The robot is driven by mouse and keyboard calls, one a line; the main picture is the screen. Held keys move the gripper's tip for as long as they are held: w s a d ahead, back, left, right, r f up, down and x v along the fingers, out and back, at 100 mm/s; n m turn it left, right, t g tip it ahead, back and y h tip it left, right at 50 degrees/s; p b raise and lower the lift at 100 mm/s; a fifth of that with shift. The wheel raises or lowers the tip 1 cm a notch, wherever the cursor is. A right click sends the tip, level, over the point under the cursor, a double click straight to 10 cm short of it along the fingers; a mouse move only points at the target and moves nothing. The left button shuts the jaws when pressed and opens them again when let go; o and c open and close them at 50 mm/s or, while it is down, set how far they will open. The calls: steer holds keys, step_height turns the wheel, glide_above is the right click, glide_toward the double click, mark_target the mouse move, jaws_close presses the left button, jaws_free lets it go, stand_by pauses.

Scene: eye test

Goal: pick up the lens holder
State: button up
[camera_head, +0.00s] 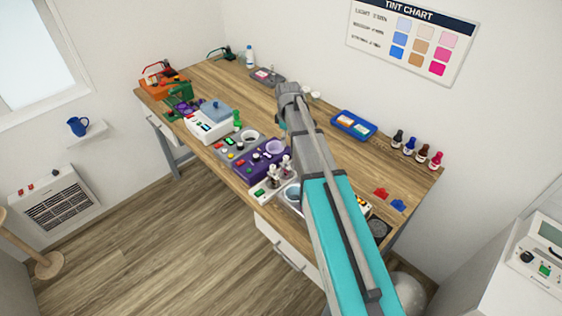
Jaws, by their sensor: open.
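I cannot tell for certain which thing on the wooden workbench (334,98) is the lens holder. Small clamp-like tools stand at the bench's left end: a green one (180,92), and a dark one with green (221,52) at the back. An orange tool holder (163,82) stands beside them. My arm reaches over the bench from the lower right, and its wrist end is above the middle of the bench. My gripper's fingers are hidden behind the arm, and I see nothing held. The arm also covers part of the bench.
A white machine (208,125), a purple machine (262,160) and a lens-bottle station (268,190) line the front edge. A grey tray (267,76) lies behind. Bare wood lies mid-bench.

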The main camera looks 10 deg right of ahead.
mark_target(286, 157)
steer(key=shift+w+d+r, duration=0.15)
steer(key=shift+w+r, duration=0.15)
steer(key=shift+w, duration=0.4)
steer(key=shift+f, duration=0.15)
step_height(286, 157, down, 8)
steer(key=b, duration=0.8)
steer(key=shift+s+f, duration=0.1)
steer(key=shift+f, duration=0.05)
steer(key=shift+b, duration=0.3)
steer(key=shift+a+f+b, duration=0.2)
steer(key=shift+f+b, duration=2.35)
steer(key=shift+f, duration=0.05)
jaws_close()
